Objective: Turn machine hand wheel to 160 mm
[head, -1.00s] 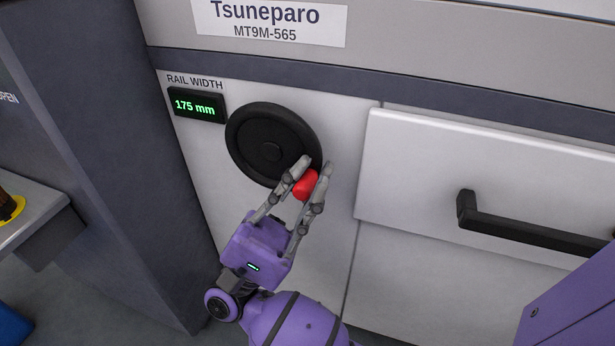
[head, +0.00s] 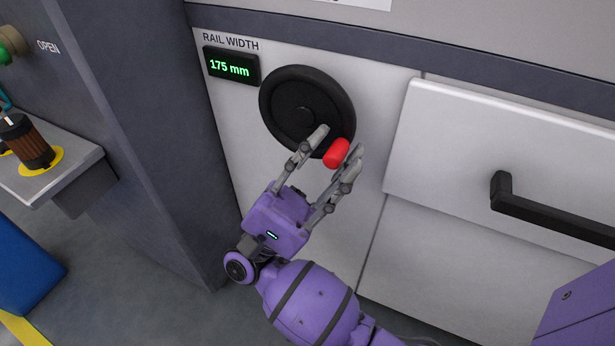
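The black hand wheel (head: 303,105) is on the white machine front. Its red handle knob (head: 337,153) sits at the wheel's lower right rim. The rail width display (head: 231,67), up and left of the wheel, reads 175 mm. My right gripper (head: 340,153) is at the knob, its fingers spread apart with one on each side. A gap shows between the knob and the fingers, so it is not gripped. My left gripper is not in view.
A drawer front with a black bar handle (head: 550,213) is right of the wheel. A dark grey column (head: 150,130) stands left. Farther left, a shelf (head: 85,165) bears a brown ribbed object (head: 28,143) on a yellow ring. A blue thing (head: 25,265) is below it.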

